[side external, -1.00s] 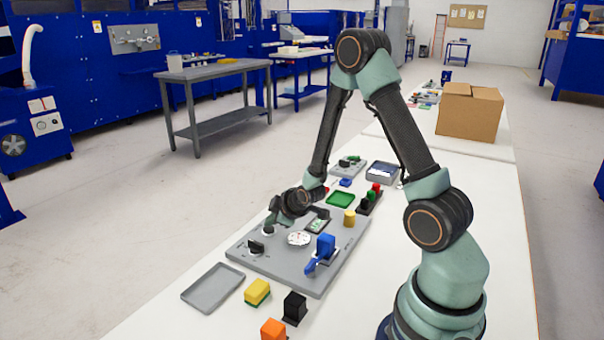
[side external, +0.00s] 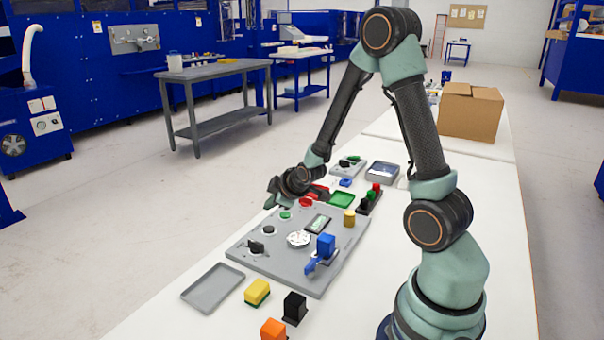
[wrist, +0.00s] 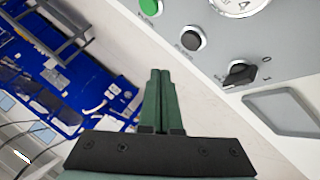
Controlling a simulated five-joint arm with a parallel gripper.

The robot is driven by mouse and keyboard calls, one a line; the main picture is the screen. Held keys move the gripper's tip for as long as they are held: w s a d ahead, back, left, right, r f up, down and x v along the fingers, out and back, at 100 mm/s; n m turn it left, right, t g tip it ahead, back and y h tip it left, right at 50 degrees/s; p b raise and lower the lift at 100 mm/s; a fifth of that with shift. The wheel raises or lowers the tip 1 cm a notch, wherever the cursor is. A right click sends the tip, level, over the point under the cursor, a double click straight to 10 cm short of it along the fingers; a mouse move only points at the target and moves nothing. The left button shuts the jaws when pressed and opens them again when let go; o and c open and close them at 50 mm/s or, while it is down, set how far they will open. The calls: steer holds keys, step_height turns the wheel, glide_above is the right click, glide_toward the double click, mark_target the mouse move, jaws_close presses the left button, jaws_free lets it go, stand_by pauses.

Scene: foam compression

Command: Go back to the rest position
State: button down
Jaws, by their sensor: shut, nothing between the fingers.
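My gripper (side external: 272,199) is in the side view, raised over the far-left edge of the grey control panel (side external: 268,277). It is apart from the panel. In the wrist view my gripper (wrist: 160,75) has its two green fingers together with nothing between them. The panel (wrist: 290,30) shows at the upper right there, with a green button (wrist: 149,5), a black button (wrist: 193,38) and a black rotary knob (wrist: 240,72).
An empty grey tray (side external: 212,288), a yellow sponge-like block (side external: 257,291), a black block (side external: 294,307) and an orange block (side external: 273,330) lie near the front. A green tray (side external: 341,199) and a cardboard box (side external: 470,111) are farther back. The air above the table is clear.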

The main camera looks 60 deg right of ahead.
steer(key=shift+r, duration=0.35)
steer(key=shift+a+r, duration=0.1)
steer(key=shift+r, duration=0.05)
steer(key=s+a+r+m+g+y, duration=0.1)
steer(key=s+a+r+m+y, duration=0.2)
steer(key=a+r, duration=0.65)
steer(key=s+a+r+m+g, duration=0.1)
steer(key=s+a+r, duration=0.2)
steer(key=s, duration=0.3)
steer(key=s+a+r+m+g, duration=0.1)
steer(key=s+a+r, duration=0.1)
steer(key=s, duration=0.3)
steer(key=shift+s+a+r, duration=0.4)
steer(key=shift+a, duration=0.15)
